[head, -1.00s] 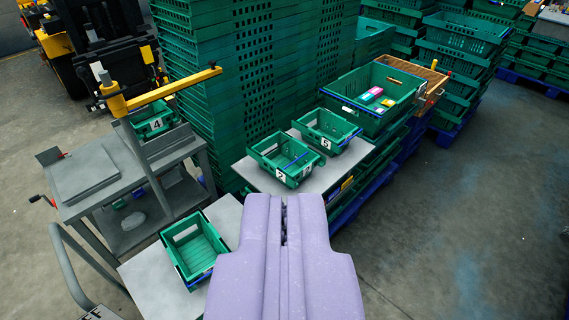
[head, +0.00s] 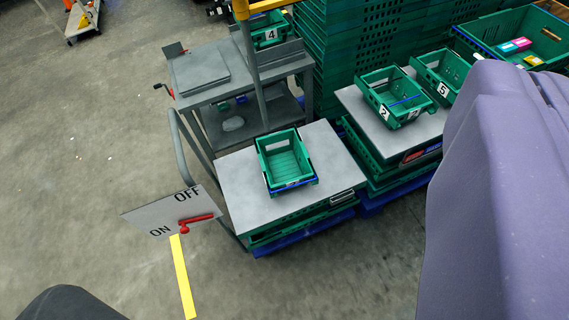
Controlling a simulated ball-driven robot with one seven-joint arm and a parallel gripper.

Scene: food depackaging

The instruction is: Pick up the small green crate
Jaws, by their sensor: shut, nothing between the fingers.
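A small green crate (head: 285,161) stands alone and upright on a grey tabletop (head: 236,190) near the middle of the view. It looks empty, with open cut-outs in its walls and a blue strip along its near edge. Two similar small green crates stand on a second grey top to the right: one marked 2 (head: 399,97) and one marked 5 (head: 440,78). Another marked 4 (head: 268,33) sits at the top, partly hidden behind a yellow post. My gripper's fingers do not show; a purple part of me fills the right side, away from the small crate.
A tilted ON/OFF panel with a red lever (head: 175,212) stands left of the near table. A curved grey handrail (head: 190,145) and a grey workbench (head: 205,75) are behind it. Tall green crate stacks (head: 360,40) stand at the back.

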